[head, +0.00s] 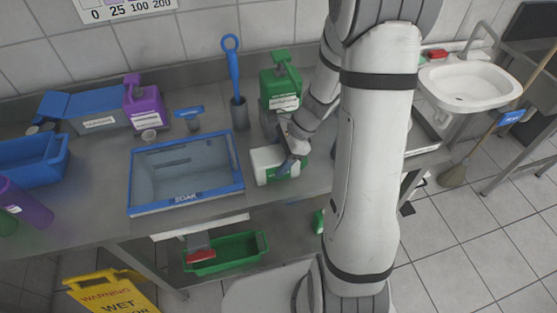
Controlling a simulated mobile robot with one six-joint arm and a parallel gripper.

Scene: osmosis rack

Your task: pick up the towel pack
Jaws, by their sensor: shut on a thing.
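The towel pack looks to be the white block with green at its sides (268,158), on or just above the steel counter, right of the blue-rimmed sink. My gripper (287,166) comes down on its right part and is shut on it. My arm hides some of the area behind and to the right. I cannot tell whether the pack touches the counter.
Close behind stands a green jug (281,88). A blue brush in a grey holder (239,112) is behind left. The blue-rimmed soak basin (185,208) is just left. A purple jug (144,103) stands further left. A green tray (232,250) is below the counter.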

